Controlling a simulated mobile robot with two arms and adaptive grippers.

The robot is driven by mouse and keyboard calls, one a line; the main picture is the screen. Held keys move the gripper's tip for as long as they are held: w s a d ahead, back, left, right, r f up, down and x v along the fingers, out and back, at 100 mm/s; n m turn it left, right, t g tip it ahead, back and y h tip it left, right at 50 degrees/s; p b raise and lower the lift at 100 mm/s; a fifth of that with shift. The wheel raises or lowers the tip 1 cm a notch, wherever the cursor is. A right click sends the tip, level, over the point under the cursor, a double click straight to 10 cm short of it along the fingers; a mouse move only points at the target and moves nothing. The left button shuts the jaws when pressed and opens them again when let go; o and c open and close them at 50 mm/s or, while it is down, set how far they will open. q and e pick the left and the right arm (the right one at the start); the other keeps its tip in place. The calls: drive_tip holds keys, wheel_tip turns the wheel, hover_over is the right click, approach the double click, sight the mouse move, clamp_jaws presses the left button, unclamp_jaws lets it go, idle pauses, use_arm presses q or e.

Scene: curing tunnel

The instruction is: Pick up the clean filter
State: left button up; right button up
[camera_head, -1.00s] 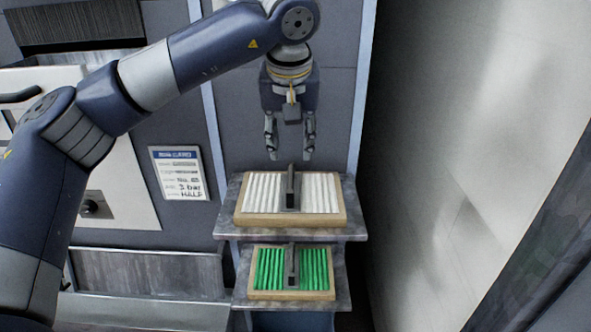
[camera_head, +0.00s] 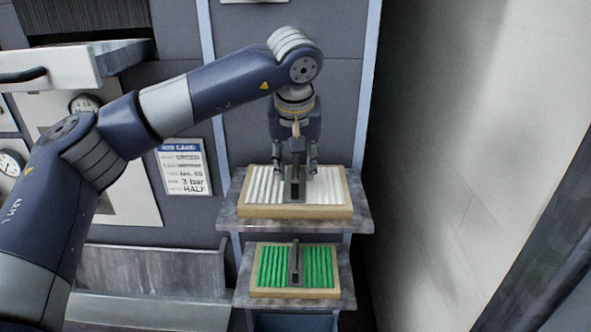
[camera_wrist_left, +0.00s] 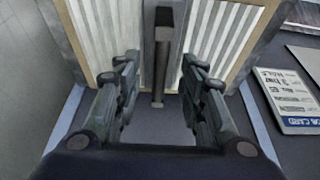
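The clean filter, with white pleats in a tan frame (camera_head: 325,204), lies on the upper shelf in the head view. A dark upright handle (camera_head: 294,190) stands at its middle. My left gripper (camera_head: 295,172) is open and points down at the handle, one finger on each side of it. In the left wrist view the filter (camera_wrist_left: 95,30) and its handle (camera_wrist_left: 163,50) show, with the handle between the open fingers (camera_wrist_left: 160,85) and apart from both. A second filter with green pleats (camera_head: 318,267) lies on the lower shelf. My right gripper is not in view.
The upper shelf (camera_head: 355,222) juts from the grey wall above the lower shelf (camera_head: 343,299). A printed card (camera_head: 183,167) hangs on the wall to the left. A drawer-like white ledge (camera_head: 75,66) sticks out at upper left. A pale wall (camera_head: 460,120) stands at right.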

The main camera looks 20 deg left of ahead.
sight(296, 169)
use_arm(q)
drive_tip(key=shift+c, duration=2)
drive_tip(key=c, duration=0.4)
clamp_jaws()
wheel_tip(296, 169, up, 5)
drive_tip(key=p, duration=0.4)
drive_tip(key=shift+s, duration=0.1)
drive_tip(key=shift+w+r, duration=0.2)
drive_tip(key=shift+r, duration=0.2)
drive_tip(key=shift+v, duration=0.85)
drive_tip(key=shift+w, duration=0.15)
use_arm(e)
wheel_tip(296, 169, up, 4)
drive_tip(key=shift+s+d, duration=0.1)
